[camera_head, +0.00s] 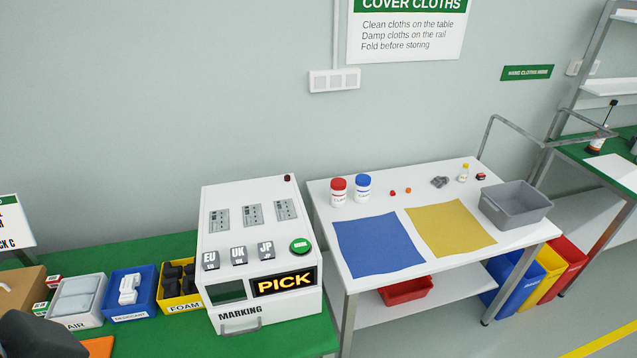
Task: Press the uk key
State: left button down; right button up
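The white marking machine (258,197) stands on the green bench left of centre. Its sloped face carries a row of keys labelled EU (210,260), UK (238,255) and JP (266,250). The UK key is the middle one, grey with a pale label above, and nothing covers it. A round green button (300,245) sits right of the JP key. Below, a display (284,282) reads PICK in yellow, beside a dark green window (227,291). I see no fingertips of either gripper in the head view.
Bins of parts, a blue one (130,290) and a yellow one (179,284) among them, stand left of the machine. A dark rounded shape fills the lower left corner. A white table (403,205) with cloths stands on the right. Above the keys is clear.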

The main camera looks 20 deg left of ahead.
aim_at(238, 255)
jog(key=u, duration=1.15)
